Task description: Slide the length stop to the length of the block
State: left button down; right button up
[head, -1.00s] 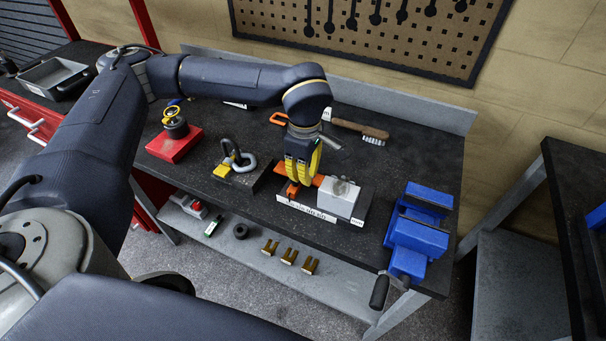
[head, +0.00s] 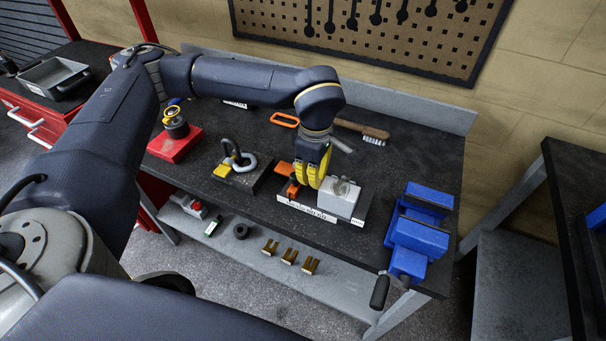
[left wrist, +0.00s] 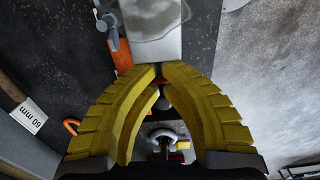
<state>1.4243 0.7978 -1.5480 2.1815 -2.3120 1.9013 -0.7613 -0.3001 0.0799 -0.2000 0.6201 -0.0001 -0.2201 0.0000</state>
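The orange length stop (head: 291,188) sits on a dark fixture with a white scale strip (head: 307,211) along its front. The pale grey block (head: 338,199) rests on the right end of the same fixture, with a metal piece on top. My left gripper (head: 316,186) is between the stop and the block, its yellow fingers partly covering the space between them. In the left wrist view its fingertips (left wrist: 160,68) meet closely, and I see nothing clearly held. Whether they touch the stop or block I cannot tell. My right gripper is out of view.
A blue vise (head: 418,235) stands at the bench's right end. A block with a shackle (head: 243,162) and a red base (head: 174,143) are to the left. A brush (head: 360,131) and an orange handle (head: 284,120) lie behind. Brass pieces (head: 290,257) sit on the lower shelf.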

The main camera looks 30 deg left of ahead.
pick_arm(q)
jog(key=shift+d, duration=0.1)
notch_tip(320, 180, up, 6)
jog(key=a, duration=0.1)
dwell(0.7)
jog(key=shift+a, duration=0.1)
